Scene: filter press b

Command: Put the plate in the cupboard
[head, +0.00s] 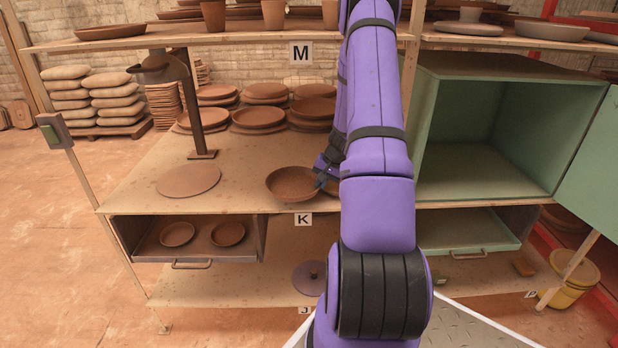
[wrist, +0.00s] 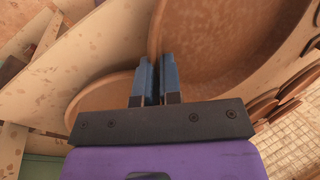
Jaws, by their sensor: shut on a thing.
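A brown round plate (head: 291,184) is at the front edge of the middle shelf, left of my arm. My gripper (head: 321,178) is shut on its right rim. In the wrist view the two blue fingers (wrist: 155,72) are close together at the edge of the plate (wrist: 225,35). I cannot tell whether the plate touches the shelf. The green cupboard (head: 427,125) stands to the right of my arm, with its door (head: 596,165) swung open to the right. Its visible inside is empty; my arm hides part of its left side.
Another brown disc (wrist: 105,95) lies beside the held plate, mostly behind my arm in the head view. Stacked plates (head: 258,117) stand behind. A flat disc (head: 188,181) and a post (head: 197,110) are left. An open drawer (head: 262,240) with two small dishes is below.

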